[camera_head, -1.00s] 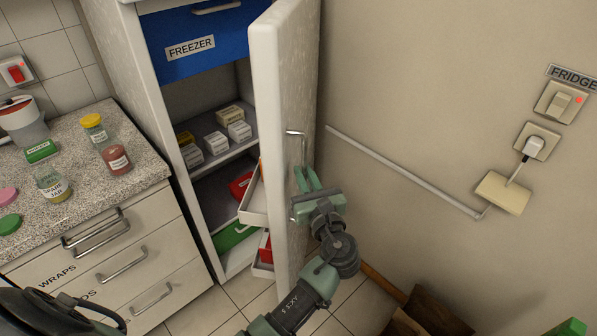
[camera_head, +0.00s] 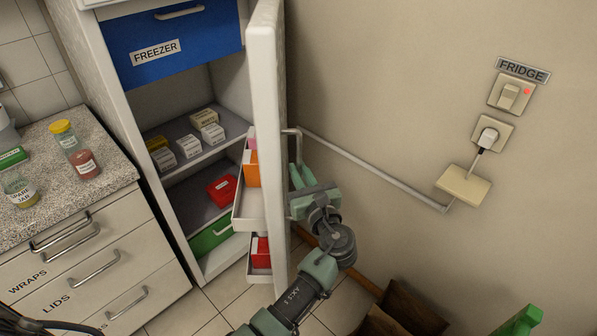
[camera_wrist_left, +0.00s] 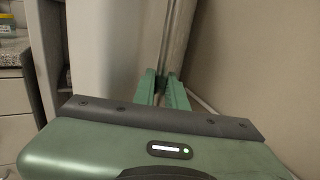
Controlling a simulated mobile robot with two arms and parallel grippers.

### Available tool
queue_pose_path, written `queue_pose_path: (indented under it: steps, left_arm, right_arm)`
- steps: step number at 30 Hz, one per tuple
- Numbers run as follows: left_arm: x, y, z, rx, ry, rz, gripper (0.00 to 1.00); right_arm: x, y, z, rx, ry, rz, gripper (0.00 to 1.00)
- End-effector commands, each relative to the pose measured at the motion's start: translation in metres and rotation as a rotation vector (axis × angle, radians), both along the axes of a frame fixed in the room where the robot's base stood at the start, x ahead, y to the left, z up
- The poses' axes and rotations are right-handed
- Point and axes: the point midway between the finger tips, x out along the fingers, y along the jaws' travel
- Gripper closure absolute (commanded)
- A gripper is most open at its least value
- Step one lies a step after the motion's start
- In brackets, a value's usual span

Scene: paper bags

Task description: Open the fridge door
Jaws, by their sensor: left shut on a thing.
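The white fridge door (camera_head: 264,120) stands open, seen nearly edge-on, with its inner shelves (camera_head: 250,205) showing. Its grey bar handle (camera_head: 298,143) is on the outer face, facing the wall. My left gripper (camera_head: 301,178) is shut on the lower part of this handle. In the left wrist view, the green fingers (camera_wrist_left: 163,88) close around the base of the upright bar (camera_wrist_left: 178,45), and the exact contact is partly hidden. The fridge interior (camera_head: 200,130) shows small boxes on a shelf, under a blue freezer drawer (camera_head: 165,60).
A wall with a switch, plug and grey conduit (camera_head: 370,170) stands right of the door, with a gap between. A granite counter with drawers (camera_head: 95,268) is at left. Brown paper bags (camera_head: 405,305) stand on the floor at lower right.

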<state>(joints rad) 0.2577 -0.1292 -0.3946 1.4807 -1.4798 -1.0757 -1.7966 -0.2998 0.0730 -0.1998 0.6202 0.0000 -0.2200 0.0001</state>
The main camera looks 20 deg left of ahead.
Motion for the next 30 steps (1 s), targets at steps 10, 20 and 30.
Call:
queue_pose_path:
  steps: [10, 20, 30]
  left_arm:
    - [0.0, 0.001, 0.001, -0.002, -0.001, 0.001, 0.79]
    - [-0.022, -0.017, 0.003, -0.003, 0.003, -0.001, 0.79]
    - [-0.059, -0.045, 0.001, -0.002, 0.001, 0.001, 0.79]
  right_arm:
    - [0.0, -0.005, 0.0, -0.005, 0.0, 0.003, 0.19]
    - [0.0, -0.007, 0.014, -0.009, 0.0, 0.004, 0.19]
    - [0.0, -0.007, 0.028, -0.009, 0.0, 0.003, 0.19]
